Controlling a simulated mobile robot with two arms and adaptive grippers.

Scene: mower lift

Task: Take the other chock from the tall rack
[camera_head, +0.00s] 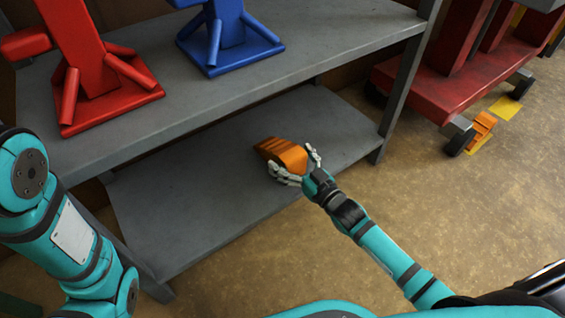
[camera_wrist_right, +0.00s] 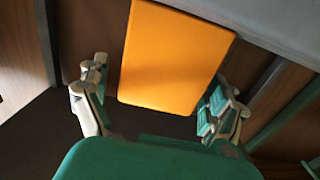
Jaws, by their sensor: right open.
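An orange wedge chock (camera_head: 280,151) rests on the lower shelf (camera_head: 190,200) of the grey rack. My right gripper (camera_head: 294,164) is at the chock's near right end, with its fingers spread on either side of it. In the right wrist view the chock's flat orange face (camera_wrist_right: 172,58) lies between the two open fingers, with gaps visible on both sides. Another orange chock (camera_head: 482,126) is on the floor beside a wheel of the red machine. My left arm shows at the left, but its gripper is out of view.
The rack's upper shelf (camera_head: 330,38) holds a red stand (camera_head: 85,65) and a blue stand (camera_head: 225,40), and overhangs the lower shelf. A grey rack post (camera_head: 400,90) stands right of the chock. The red wheeled machine (camera_head: 445,85) is at the upper right. Brown floor in front is clear.

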